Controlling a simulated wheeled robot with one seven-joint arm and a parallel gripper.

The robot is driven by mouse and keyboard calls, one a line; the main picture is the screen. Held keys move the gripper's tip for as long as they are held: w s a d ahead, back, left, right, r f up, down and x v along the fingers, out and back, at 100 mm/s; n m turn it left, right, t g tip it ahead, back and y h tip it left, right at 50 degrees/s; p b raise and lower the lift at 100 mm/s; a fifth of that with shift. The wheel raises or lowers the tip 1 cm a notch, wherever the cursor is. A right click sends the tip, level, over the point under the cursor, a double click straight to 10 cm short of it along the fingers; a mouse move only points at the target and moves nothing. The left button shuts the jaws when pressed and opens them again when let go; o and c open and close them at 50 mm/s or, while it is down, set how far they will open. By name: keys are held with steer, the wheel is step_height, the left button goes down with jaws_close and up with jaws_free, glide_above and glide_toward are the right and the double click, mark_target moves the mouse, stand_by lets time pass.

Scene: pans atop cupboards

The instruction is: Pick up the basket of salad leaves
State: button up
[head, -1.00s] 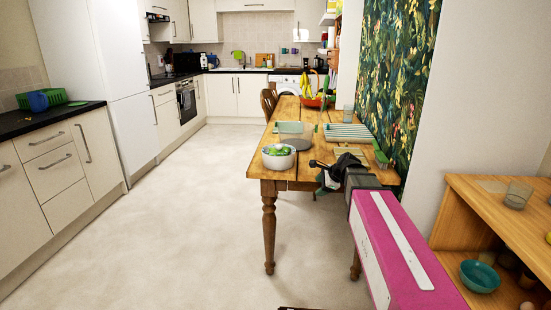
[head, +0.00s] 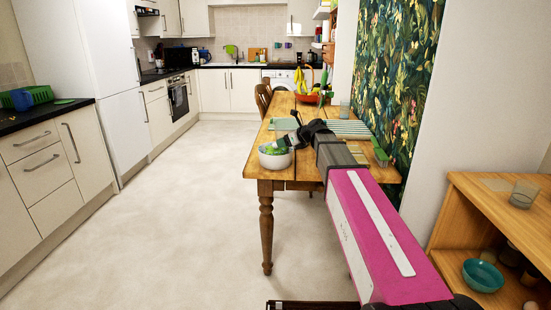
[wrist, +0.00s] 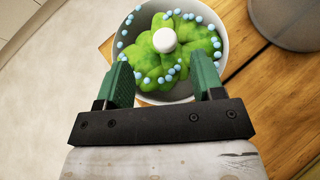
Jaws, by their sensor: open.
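The basket of salad leaves (head: 275,160) is a round pale bowl near the left front corner of the wooden table. The wrist view shows its rim (wrist: 222,22) around green leaves (wrist: 150,62), with a white round knob-like thing in the middle and pale blue dots around. My gripper (wrist: 163,75) is open above the bowl, with its two green-padded fingers apart over the near part of the leaves. In the head view my gripper (head: 284,146) hides part of the bowl's top. I cannot tell whether the fingers touch the leaves.
The wooden table (head: 300,171) also bears a striped rack (head: 348,129) and, at its far end, a red fruit bowl (head: 308,98). A dark round thing (wrist: 290,22) lies right of the bowl. A wooden shelf (head: 500,220) stands at right. The floor at left is clear.

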mark_target(276, 154)
steer(key=shift+d+x, duration=0.2)
steer(key=shift+x, duration=2.55)
steer(key=shift+w, duration=0.15)
jaws_close()
